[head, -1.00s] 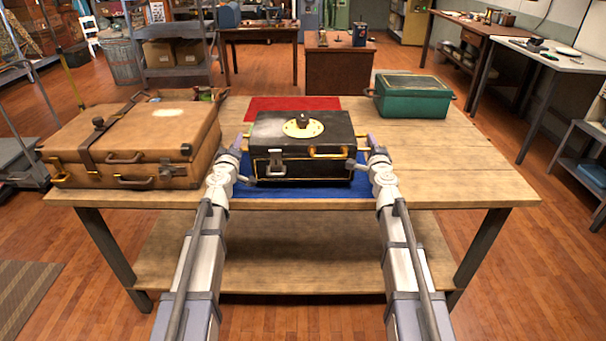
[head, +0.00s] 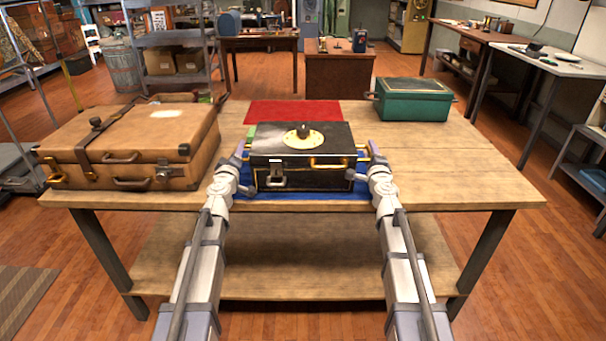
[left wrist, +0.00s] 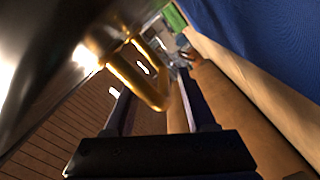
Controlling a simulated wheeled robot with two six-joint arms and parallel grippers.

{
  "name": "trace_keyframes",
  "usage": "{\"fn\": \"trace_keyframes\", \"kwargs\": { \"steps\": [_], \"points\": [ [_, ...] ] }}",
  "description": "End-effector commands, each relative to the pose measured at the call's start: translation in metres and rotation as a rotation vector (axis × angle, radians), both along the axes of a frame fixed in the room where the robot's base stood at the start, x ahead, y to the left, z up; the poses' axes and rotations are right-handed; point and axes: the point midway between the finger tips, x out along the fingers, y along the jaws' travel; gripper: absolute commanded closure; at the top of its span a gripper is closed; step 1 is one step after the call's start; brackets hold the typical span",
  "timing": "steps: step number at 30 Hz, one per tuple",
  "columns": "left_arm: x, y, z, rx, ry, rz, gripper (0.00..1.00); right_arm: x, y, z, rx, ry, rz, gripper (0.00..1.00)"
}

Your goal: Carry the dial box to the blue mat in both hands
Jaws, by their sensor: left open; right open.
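The dial box (head: 318,177) is black with brass trim, a round brass dial on its lid and brass side handles. It sits level on the blue mat (head: 300,196), covering most of it. My left gripper (head: 242,171) is open at the box's left side. In the left wrist view, the brass handle (left wrist: 150,92) shows near and partly between its open fingers (left wrist: 155,112); whether they touch is unclear. My right gripper (head: 368,166) is open at the box's right side, close to the right handle. The blue mat also shows in the left wrist view (left wrist: 255,40).
A brown suitcase (head: 105,155) lies on the table (head: 440,180) to the left, close to my left arm. A red mat (head: 292,112) lies behind the box. A green box (head: 413,100) stands at the back right. The table's right part is clear.

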Motion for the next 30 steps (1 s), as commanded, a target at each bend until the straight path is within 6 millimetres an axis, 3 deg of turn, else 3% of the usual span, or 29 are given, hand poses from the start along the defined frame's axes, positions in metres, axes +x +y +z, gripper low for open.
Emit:
{"fn": "trace_keyframes", "kwargs": {
  "steps": [11, 17, 27, 30],
  "points": [
    [-0.011, 0.000, 0.000, -0.001, 0.000, 0.000, 0.44, 0.000, 0.000, 0.000, -0.001, 0.000, 0.000, 0.51],
    [-0.040, 0.001, 0.000, -0.001, 0.000, 0.000, 0.44, 0.000, 0.000, 0.000, -0.001, 0.000, 0.000, 0.51],
    [-0.108, 0.002, 0.000, 0.000, -0.001, 0.001, 0.44, 0.000, 0.000, 0.000, -0.001, 0.000, 0.000, 0.51],
    [-0.118, 0.002, 0.000, 0.000, -0.001, 0.001, 0.44, 0.000, 0.000, 0.000, -0.001, 0.000, 0.000, 0.51]
  ]
}}
